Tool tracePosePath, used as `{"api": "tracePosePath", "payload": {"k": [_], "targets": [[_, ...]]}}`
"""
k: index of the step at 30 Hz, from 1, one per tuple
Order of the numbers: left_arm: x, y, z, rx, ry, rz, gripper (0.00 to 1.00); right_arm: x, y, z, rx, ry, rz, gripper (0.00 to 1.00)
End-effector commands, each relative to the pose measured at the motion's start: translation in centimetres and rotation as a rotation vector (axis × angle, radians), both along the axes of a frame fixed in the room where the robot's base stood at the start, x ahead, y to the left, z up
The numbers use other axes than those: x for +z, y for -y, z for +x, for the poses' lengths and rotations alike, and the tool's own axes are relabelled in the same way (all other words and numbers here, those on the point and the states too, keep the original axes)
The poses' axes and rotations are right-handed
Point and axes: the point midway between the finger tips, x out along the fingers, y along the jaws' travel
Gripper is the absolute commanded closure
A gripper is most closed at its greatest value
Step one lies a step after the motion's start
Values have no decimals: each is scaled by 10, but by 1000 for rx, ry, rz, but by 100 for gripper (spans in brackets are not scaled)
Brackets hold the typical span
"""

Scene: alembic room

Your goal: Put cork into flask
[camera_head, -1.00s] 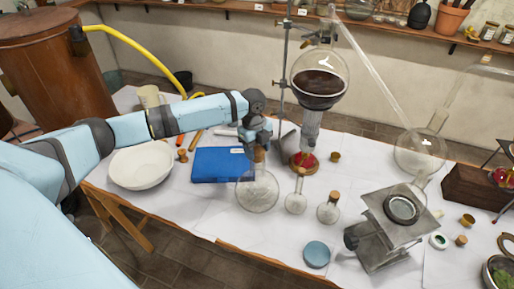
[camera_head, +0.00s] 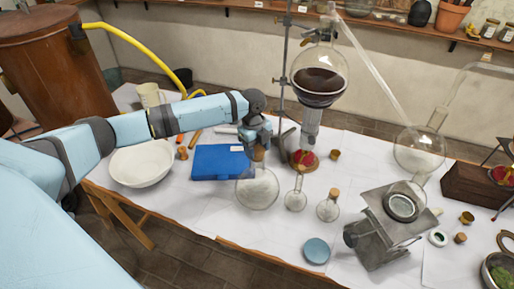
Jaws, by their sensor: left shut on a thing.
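My left gripper (camera_head: 258,143) is shut on a brown cork (camera_head: 258,154), of which only the lower part shows below the fingers. The cork is at the top of the neck of a large round glass flask (camera_head: 257,189). I cannot tell how deep it sits in the neck. The flask stands upright on the white table, in front of the right side of a blue book (camera_head: 215,163). My right gripper is not in view.
Two small flasks (camera_head: 296,200) (camera_head: 328,211) stand just right of the large flask, the right one corked. A white bowl (camera_head: 142,164) is at left. A retort stand holds a dark-filled flask (camera_head: 319,80) behind. A metal stand (camera_head: 377,236) and blue lid (camera_head: 316,251) are front right.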

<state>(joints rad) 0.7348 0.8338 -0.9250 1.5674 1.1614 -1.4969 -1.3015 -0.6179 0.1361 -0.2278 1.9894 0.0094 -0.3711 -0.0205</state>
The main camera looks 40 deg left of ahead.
Motion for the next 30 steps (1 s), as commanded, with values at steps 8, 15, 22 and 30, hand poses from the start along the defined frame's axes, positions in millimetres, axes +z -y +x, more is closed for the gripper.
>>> {"api": "tracePosePath", "payload": {"k": [8, 15, 22, 30], "targets": [[1, 0, 0, 1, -1, -1, 68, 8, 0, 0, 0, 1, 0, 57], [-1, 0, 0, 1, -1, 0, 68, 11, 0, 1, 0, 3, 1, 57], [-1, 0, 0, 0, 0, 0, 68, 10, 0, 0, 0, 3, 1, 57], [-2, 0, 0, 0, -1, 0, 68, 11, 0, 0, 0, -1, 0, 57]]}}
